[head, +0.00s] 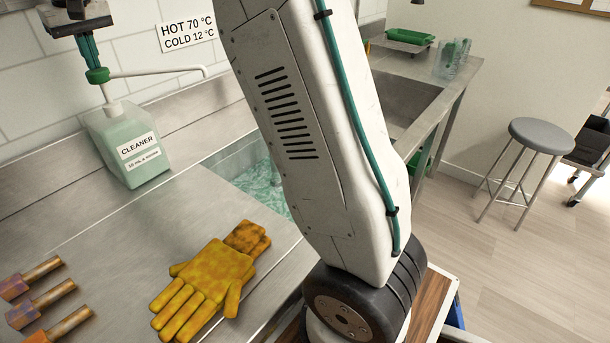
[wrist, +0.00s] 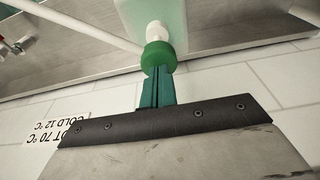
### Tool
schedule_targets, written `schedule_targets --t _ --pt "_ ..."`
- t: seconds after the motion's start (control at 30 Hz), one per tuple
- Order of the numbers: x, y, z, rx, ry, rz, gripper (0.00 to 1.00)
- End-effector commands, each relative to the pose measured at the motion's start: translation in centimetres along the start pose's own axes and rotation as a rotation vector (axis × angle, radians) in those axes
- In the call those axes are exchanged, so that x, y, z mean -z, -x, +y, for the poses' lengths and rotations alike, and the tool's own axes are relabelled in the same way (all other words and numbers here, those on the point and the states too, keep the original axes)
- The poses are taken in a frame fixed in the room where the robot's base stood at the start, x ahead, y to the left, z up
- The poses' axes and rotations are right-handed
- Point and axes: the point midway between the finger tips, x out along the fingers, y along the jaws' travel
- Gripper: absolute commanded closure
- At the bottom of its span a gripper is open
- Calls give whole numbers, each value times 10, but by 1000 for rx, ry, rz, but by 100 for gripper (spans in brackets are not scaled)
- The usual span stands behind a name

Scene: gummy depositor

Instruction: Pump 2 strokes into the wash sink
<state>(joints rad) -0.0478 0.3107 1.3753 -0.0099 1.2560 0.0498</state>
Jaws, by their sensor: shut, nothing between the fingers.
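The cleaner bottle (head: 126,146), pale green with a CLEANER label, stands upright on the steel counter left of the wash sink. Its pump has a green head (head: 97,75) on a white stem, and a long white spout (head: 160,72) reaching right towards the sink. My gripper (head: 91,64) is shut and empty, pointing down with its teal fingertips at the top of the pump head; they look in contact. The wrist view shows the fingertips (wrist: 158,72) against the green head (wrist: 157,56). The wash sink (head: 225,158) holds greenish water and is partly hidden by my arm.
Yellow stained gloves (head: 206,284) and several wooden-handled tools (head: 55,297) lie on the counter in front. A HOT 70 °C / COLD 12 °C sign (head: 187,33) is on the tiled wall. A grey stool (head: 543,135) stands on the floor at right.

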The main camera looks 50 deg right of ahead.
Motion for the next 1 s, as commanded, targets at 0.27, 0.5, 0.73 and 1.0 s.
schedule_targets --t 0.27,0.5,0.73,1.0 --pt "-2 -10 0 0 0 -2 100" --pt "-4 -19 0 0 0 -2 100" --pt "-5 -24 0 0 0 -3 100" --pt "-5 -22 0 0 0 -3 100"
